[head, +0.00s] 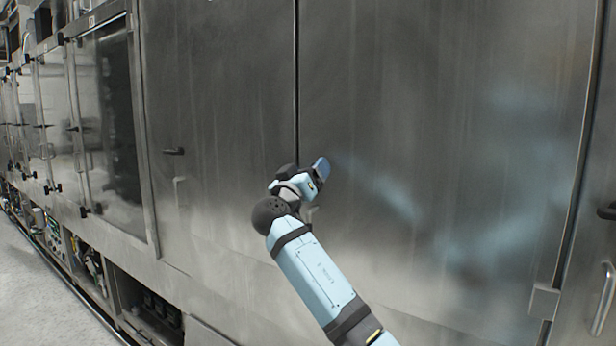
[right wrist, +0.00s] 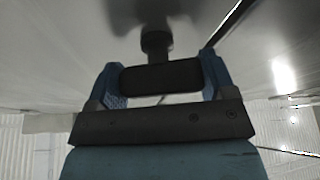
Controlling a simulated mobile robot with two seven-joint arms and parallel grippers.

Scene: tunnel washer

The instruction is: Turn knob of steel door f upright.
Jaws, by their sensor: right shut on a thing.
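The large steel door (head: 450,120) fills the right of the head view, its left edge at a dark vertical seam. My right gripper (head: 320,168) is against this door just right of the seam and hides the knob in the head view. In the right wrist view the knob (right wrist: 160,77) is a dark bar on a short round stem. My right gripper's blue fingers (right wrist: 163,80) are shut on it, one at each end. How the bar is turned on the door cannot be told clearly. My left gripper is not in view.
Another steel panel (head: 220,90) with a small dark handle (head: 173,151) lies left of the seam. Glazed doors (head: 108,120) line the machine farther left. A bar handle (head: 604,298) sits at the right edge. Open floor (head: 40,300) shows at lower left.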

